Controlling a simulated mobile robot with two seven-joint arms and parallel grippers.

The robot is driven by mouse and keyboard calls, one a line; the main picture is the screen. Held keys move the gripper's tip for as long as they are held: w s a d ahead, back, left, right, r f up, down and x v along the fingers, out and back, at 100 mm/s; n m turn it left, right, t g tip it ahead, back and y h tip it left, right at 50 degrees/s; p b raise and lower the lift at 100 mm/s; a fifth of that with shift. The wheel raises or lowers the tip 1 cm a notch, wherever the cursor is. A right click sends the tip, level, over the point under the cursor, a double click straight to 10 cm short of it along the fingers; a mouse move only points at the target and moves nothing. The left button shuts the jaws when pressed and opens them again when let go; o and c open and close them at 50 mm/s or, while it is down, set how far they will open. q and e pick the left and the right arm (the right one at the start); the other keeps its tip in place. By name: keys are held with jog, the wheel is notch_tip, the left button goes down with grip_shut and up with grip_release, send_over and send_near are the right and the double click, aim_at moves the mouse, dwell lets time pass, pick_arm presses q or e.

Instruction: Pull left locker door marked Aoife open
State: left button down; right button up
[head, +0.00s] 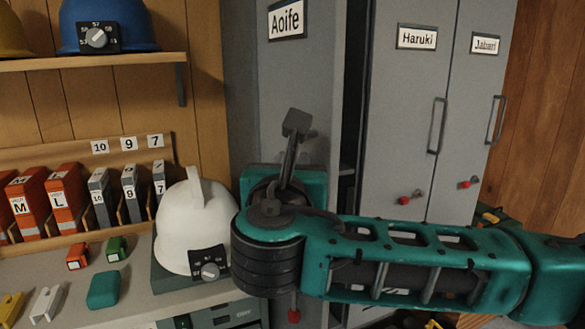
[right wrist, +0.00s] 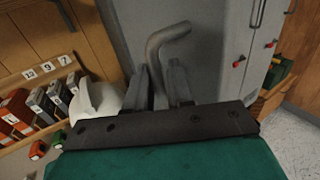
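The left locker door marked Aoife (head: 312,70) is grey with a white name label near its top. It stands ajar: a dark gap with a shelf edge shows along its right side. My right arm reaches across from the right in the head view, and its gripper (head: 292,135) is at the door's front, hiding the lower part. In the right wrist view the bent grey door handle (right wrist: 162,45) rises between the two fingers of the right gripper (right wrist: 162,80), which look closed around it. My left gripper is not in view.
Lockers marked Haruki (head: 405,110) and Jabari (head: 478,110) stand shut to the right. On the left are a bench with a white helmet (head: 190,225), a rack of numbered cases (head: 100,200) and a shelf (head: 90,62) with a blue helmet (head: 115,22).

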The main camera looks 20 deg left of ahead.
jog(key=shift+o, duration=0.7)
jog(key=shift+w+a+f, duration=0.1)
jog(key=shift+f, duration=0.05)
jog(key=shift+s, duration=0.35)
jog(key=s+d, duration=0.2)
jog(key=s, duration=1)
jog(key=shift+d, duration=0.3)
jog(key=shift+s, duration=0.1)
